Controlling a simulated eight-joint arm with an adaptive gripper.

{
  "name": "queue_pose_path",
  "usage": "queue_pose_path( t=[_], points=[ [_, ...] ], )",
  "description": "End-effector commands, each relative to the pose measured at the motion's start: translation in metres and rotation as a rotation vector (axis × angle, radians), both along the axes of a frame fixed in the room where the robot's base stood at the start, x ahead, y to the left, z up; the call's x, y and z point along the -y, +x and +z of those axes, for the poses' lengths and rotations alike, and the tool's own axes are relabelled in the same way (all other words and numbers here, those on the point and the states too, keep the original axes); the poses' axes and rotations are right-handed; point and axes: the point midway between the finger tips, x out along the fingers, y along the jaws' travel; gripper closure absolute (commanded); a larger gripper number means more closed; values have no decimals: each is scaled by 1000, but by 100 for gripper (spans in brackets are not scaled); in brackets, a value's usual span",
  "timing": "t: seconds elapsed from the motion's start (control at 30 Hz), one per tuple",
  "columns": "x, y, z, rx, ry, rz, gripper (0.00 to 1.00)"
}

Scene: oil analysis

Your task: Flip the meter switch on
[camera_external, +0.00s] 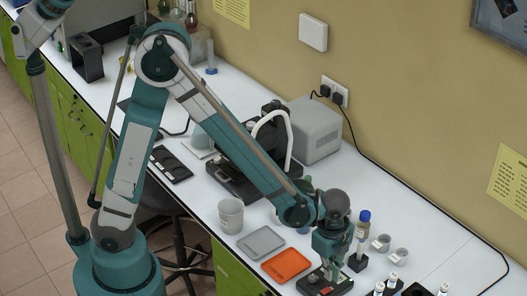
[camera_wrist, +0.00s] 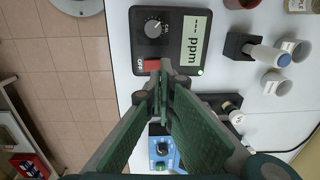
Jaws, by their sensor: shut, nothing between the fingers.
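The meter (camera_wrist: 172,28) is a dark box at the top middle of the wrist view. It has a knob, a display with dashes and "ppm", and a lit green light. Its red switch (camera_wrist: 152,65) is on the edge facing my gripper, near the word "OFF". My gripper (camera_wrist: 160,72) is shut and empty, its fingertips at the switch; I cannot tell whether they touch it. In the external view the meter (camera_external: 311,284) lies at the bottom, right below my gripper (camera_external: 329,265), which points down and hides part of it.
An orange tray (camera_external: 287,265) and a grey tray (camera_external: 261,242) lie left of the meter. A blue device (camera_wrist: 160,152) is partly hidden behind my fingers.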

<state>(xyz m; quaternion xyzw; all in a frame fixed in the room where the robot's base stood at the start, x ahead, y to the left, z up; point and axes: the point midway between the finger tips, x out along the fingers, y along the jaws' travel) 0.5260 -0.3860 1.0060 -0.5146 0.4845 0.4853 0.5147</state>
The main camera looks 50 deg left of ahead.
Motion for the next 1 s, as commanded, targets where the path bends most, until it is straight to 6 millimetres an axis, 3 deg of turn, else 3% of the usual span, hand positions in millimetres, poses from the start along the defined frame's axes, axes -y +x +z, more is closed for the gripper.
queue_pose_path(
  t=[0.6,1.0],
  points=[
    [0,10,74,0,0,0,100],
    [0,12,86,0,0,0,100]
  ],
)
